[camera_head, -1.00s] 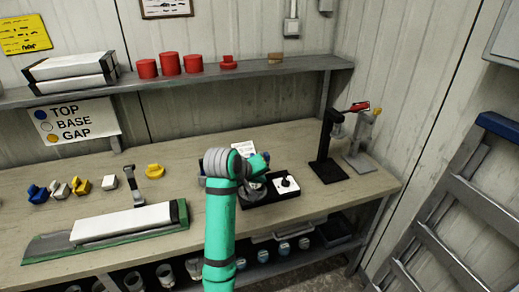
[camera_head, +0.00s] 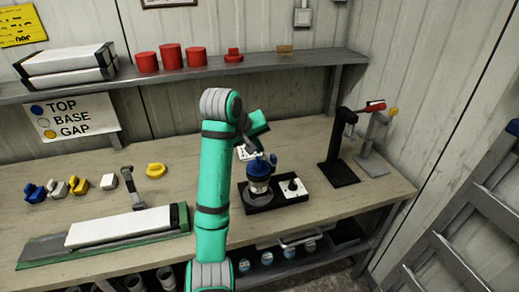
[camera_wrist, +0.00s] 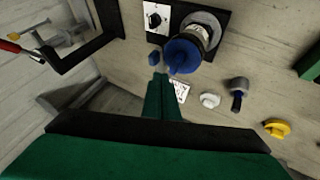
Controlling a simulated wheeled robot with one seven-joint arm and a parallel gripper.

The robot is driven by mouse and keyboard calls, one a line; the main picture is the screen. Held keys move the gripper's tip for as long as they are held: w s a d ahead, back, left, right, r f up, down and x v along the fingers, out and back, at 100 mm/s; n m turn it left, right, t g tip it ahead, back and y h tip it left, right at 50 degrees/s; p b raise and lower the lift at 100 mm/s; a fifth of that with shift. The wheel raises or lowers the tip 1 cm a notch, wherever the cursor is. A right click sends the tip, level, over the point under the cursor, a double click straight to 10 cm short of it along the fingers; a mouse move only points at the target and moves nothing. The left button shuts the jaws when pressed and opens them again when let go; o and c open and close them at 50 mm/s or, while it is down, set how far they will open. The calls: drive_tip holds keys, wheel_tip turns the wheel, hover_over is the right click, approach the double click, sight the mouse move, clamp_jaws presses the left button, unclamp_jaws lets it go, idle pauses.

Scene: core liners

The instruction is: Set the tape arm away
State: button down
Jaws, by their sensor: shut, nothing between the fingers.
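A black stand (camera_head: 338,150) stands at the right of the bench. An arm with a red handle (camera_head: 374,105) reaches rightward from its top, toward a grey stand (camera_head: 372,150) with a yellow tip. I take this red-handled arm to be the tape arm; whether it touches the grey stand I cannot tell. In the wrist view the red handle (camera_wrist: 9,46) shows at the left edge. My gripper (camera_wrist: 160,78) is shut and empty, close to a blue-topped cylinder (camera_wrist: 183,57). In the head view that cylinder (camera_head: 259,175) stands upright on a black base.
Beside the cylinder is a white knob panel (camera_head: 292,189). A long white-topped tray (camera_head: 105,228) and several coloured pieces lie at left. Red cylinders (camera_head: 170,55) stand on the shelf (camera_head: 290,60) above. A ladder (camera_head: 480,215) leans at right.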

drive_tip(key=x, duration=0.8)
drive_tip(key=shift+d, duration=0.1)
drive_tip(key=shift+w+f, duration=0.2)
drive_tip(key=shift+f, duration=0.15)
